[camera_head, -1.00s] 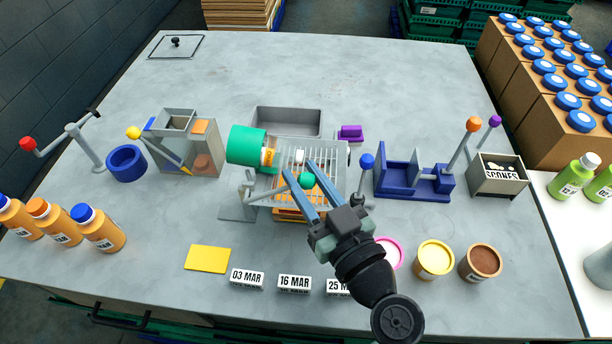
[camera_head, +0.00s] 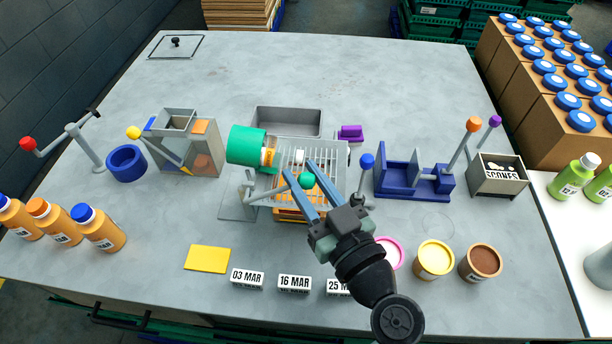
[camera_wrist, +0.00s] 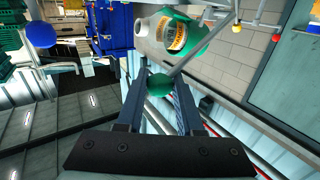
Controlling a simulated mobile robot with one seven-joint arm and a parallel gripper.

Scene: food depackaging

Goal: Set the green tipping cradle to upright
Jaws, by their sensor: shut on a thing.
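The green tipping cradle (camera_head: 246,144) is a green cup at the left end of the grey wire rack (camera_head: 314,158). It lies tipped on its side, with an orange-labelled bottle (camera_head: 269,153) in it pointing right over the rack. The cradle also shows at the top of the wrist view (camera_wrist: 197,36). A grey lever runs from the cradle's stand to a green ball knob (camera_head: 307,181). My gripper (camera_head: 302,184) is shut on this green knob, which sits between the fingertips in the wrist view (camera_wrist: 160,85).
A lever with a blue knob (camera_head: 366,161) stands close right of my gripper. A grey tray (camera_head: 287,121) lies behind the rack. A yellow card (camera_head: 207,259), date blocks (camera_head: 294,282) and open tubs (camera_head: 434,259) line the front.

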